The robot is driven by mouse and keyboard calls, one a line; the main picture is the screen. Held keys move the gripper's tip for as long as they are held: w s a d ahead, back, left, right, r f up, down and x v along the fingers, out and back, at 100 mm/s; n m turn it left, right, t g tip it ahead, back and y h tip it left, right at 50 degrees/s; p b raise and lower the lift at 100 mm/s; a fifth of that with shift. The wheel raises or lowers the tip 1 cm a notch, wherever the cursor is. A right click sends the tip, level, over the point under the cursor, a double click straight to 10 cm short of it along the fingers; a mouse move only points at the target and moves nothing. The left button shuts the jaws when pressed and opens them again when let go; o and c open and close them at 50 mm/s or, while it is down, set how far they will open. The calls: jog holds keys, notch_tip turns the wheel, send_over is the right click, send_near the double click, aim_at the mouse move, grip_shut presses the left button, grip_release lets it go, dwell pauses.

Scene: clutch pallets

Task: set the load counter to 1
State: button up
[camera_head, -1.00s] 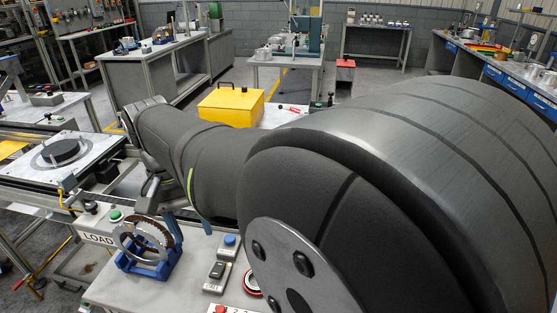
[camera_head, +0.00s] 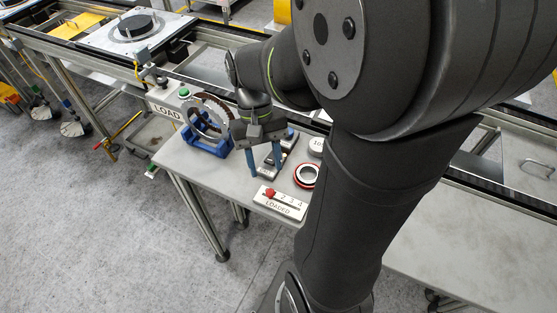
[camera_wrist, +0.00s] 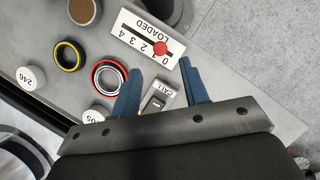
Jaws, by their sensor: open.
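The load counter (camera_head: 279,203) is a white plate marked LOADED with digits along a slot and a red knob (camera_head: 270,193). It lies near the table's front edge. In the wrist view the counter (camera_wrist: 150,38) is just beyond the fingertips. There the red knob (camera_wrist: 159,48) stands between the visible 2 and 0, covering the place of the 1; its exact slot position is hard to tell because it stands up from the plate. My gripper (camera_head: 265,168) is open, blue fingers pointing down, above the table behind the counter. In the wrist view my gripper (camera_wrist: 159,66) holds nothing.
A CALL switch box (camera_wrist: 158,97) lies between and below my fingers. Red-white rings (camera_wrist: 108,77) and a yellow-black ring (camera_wrist: 68,56) lie beside it. A blue stand with a metal ring (camera_head: 208,125) is left of my gripper. The LOAD box (camera_head: 168,108) is farther left.

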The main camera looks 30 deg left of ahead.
aim_at(270, 191)
jog(key=x, duration=0.6)
jog(key=shift+f, duration=0.15)
jog(key=shift+c, duration=0.4)
